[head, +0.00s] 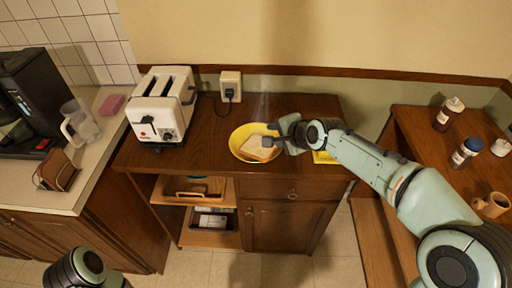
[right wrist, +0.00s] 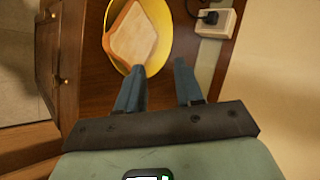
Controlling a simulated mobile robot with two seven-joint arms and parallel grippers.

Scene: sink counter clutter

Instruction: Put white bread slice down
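The white bread slice (head: 260,148) lies in a yellow plate (head: 236,140) on the dark wooden cabinet top. In the right wrist view the bread slice (right wrist: 132,36) sits inside the yellow plate (right wrist: 164,25), just past the fingertips. My right gripper (head: 284,133) is at the plate's right side. Its two fingers stand apart with nothing between them (right wrist: 160,66). One fingertip overlaps the bread's near corner in the right wrist view; whether it touches, I cannot tell. Part of my left arm shows at the bottom left of the head view, but its gripper does not.
A white toaster (head: 161,107) stands left of the plate, and a wall socket with a plug (head: 230,87) is behind. A yellow item (head: 325,158) lies partly under my right arm. Bottles (head: 448,114) and a mug (head: 491,205) stand on the right-hand wooden surface.

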